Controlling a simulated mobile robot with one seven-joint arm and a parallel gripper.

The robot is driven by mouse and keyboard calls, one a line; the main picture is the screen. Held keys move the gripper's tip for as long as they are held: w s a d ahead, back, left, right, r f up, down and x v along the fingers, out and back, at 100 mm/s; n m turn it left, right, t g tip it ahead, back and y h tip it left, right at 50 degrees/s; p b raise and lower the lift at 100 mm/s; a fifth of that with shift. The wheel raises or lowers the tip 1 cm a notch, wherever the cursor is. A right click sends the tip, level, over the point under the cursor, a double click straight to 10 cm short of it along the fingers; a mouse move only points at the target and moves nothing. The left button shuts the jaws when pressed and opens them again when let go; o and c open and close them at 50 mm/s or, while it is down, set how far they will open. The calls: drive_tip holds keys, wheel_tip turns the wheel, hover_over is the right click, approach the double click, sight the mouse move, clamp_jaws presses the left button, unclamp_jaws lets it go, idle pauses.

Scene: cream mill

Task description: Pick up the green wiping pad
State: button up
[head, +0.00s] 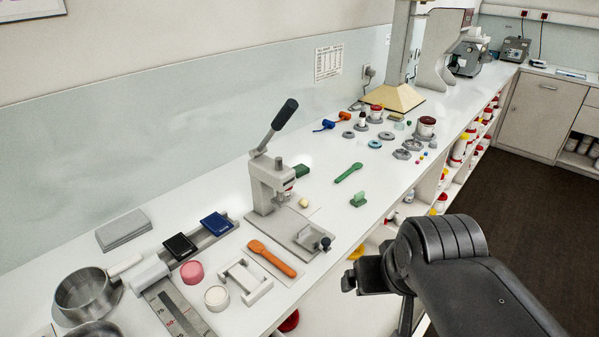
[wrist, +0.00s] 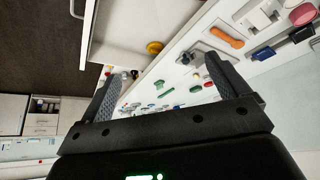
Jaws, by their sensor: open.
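A small green piece with a flat base and a raised part (head: 358,200) stands near the front edge of the white bench, right of the lever press. A darker green block (head: 302,171) shows partly behind the press. I cannot tell for sure which is the wiping pad.
The lever press (head: 268,187) stands left of the green pieces. A green spatula (head: 348,172) lies behind the small green piece. An orange spatula (head: 271,258) and a white bracket (head: 245,281) lie nearer. Shelves with jars are under the bench edge. The bench around the small green piece is mostly clear.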

drive_tip(key=w+a+r+n, duration=0.1)
drive_tip(key=w+r, duration=0.2)
drive_tip(key=w, duration=0.4)
drive_tip(key=w+a+r, duration=0.1)
drive_tip(key=w+r, duration=0.2)
drive_tip(key=w, duration=0.5)
drive_tip(key=n+y, duration=0.2)
drive_tip(key=n, duration=0.1)
hover_over(300, 169)
drive_tip(key=s+d, duration=0.3)
drive_tip(key=s, duration=0.3)
wheel_tip(300, 169, down, 16)
drive_tip(key=shift+n+t, duration=0.3)
drive_tip(key=shift+a+x, duration=0.25)
drive_tip(key=shift+x, duration=2.45)
drive_tip(key=shift+a+x, duration=0.2)
drive_tip(key=shift+x, duration=2.5)
drive_tip(key=shift+w+r, duration=0.1)
drive_tip(key=shift+r, duration=0.05)
drive_tip(key=c, duration=1)
